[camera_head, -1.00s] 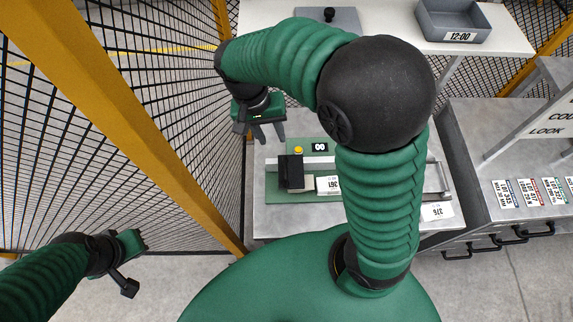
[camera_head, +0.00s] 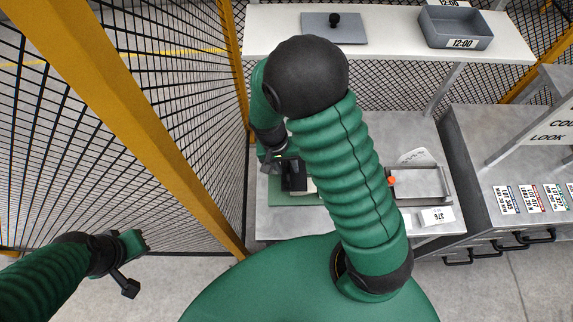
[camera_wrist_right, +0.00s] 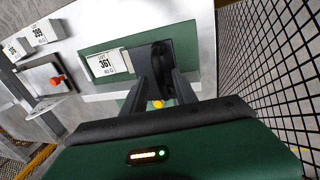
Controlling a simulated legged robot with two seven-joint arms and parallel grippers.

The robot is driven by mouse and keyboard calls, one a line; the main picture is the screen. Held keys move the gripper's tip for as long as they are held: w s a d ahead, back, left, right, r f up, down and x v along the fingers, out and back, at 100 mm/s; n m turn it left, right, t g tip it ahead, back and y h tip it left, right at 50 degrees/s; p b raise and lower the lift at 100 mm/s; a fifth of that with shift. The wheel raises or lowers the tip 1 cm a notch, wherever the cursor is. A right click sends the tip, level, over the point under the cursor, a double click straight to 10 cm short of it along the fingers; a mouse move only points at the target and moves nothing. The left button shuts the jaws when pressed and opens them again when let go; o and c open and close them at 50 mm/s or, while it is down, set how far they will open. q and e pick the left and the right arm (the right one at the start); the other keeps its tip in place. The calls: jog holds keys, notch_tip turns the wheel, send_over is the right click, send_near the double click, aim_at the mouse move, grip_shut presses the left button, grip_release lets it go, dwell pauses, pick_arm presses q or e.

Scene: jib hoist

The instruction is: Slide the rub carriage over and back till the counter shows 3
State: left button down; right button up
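The black rub carriage (camera_head: 295,176) sits at the left end of its green base (camera_head: 277,191) on the grey bench. It shows in the right wrist view (camera_wrist_right: 158,58) beside a white label reading 361 (camera_wrist_right: 106,64). My right gripper (camera_head: 279,163) is down at the carriage. In the right wrist view its two grey fingers (camera_wrist_right: 165,82) stand apart, with the dark carriage in line with the gap; contact is unclear. A yellow knob (camera_wrist_right: 157,104) shows between them. The counter is hidden by my arm. My left gripper (camera_head: 138,242) hangs at the left, away from the bench; its fingers are unclear.
A tray with an orange-red knob (camera_head: 391,181) and a 376 label (camera_head: 437,216) lie on the right of the bench. A white shelf (camera_head: 385,20) behind holds a grey bin (camera_head: 456,27) and a knobbed plate (camera_head: 334,28). Mesh fence (camera_head: 190,120) closes the left.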

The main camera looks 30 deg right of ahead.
jog(key=shift+a, duration=0.15)
jog(key=c, duration=0.7)
grip_shut()
dwell(0.4)
